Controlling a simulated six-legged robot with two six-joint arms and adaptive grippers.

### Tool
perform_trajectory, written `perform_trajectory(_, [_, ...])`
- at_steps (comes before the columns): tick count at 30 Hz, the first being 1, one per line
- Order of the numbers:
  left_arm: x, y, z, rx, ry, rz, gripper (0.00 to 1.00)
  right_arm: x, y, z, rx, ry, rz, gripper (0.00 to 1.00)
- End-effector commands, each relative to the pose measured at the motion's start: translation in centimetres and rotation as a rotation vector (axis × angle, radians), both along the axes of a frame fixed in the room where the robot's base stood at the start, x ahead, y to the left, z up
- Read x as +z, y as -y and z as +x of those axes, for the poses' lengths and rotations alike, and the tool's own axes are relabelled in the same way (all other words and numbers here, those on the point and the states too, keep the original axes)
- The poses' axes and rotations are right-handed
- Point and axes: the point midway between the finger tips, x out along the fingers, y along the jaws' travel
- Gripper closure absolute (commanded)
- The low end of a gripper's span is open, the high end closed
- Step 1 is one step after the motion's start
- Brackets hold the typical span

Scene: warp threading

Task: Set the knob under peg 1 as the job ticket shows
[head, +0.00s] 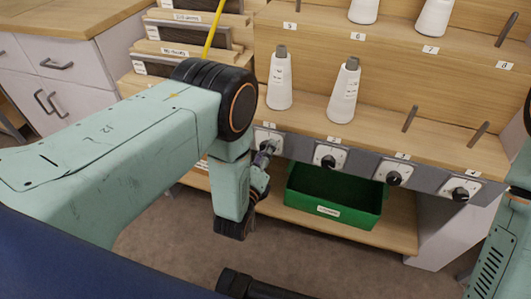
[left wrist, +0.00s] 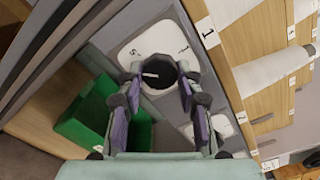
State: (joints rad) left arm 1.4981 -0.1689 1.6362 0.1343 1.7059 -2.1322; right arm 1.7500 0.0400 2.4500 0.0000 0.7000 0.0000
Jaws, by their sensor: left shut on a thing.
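The knob under peg 1 (left wrist: 160,72) is black and round with a white pointer line, on a white dial plate (left wrist: 145,45) with small marks at its edge. In the left wrist view the pointer lies toward the picture's left. My left gripper (left wrist: 158,95) has its two purple-padded fingers on either side of this knob and is shut on it. In the head view my left gripper (head: 266,157) reaches the plate below the first cone and mostly hides the knob. The job ticket cannot be made out. My right gripper is not seen.
More knobs sit along the grey rail: a second (head: 328,161), a third (head: 393,178) and a fourth (head: 460,194). White yarn cones (head: 279,80) stand on the shelf above. A green bin (head: 335,196) stands below the rail. Bare pegs (head: 410,119) stick up at the right.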

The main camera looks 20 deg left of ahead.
Motion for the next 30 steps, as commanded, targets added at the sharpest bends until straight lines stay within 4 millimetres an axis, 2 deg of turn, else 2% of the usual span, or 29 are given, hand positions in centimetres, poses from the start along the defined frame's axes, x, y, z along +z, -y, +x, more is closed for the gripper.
perform_trajectory(12, [0.29, -0.27, 0.27, 0.008, 0.018, 0.242, 0.96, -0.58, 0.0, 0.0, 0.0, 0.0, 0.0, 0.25])
perform_trajectory(30, [0.42, -0.3, 0.34, 0.009, 0.023, 0.299, 0.96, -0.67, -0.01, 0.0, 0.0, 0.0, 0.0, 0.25])
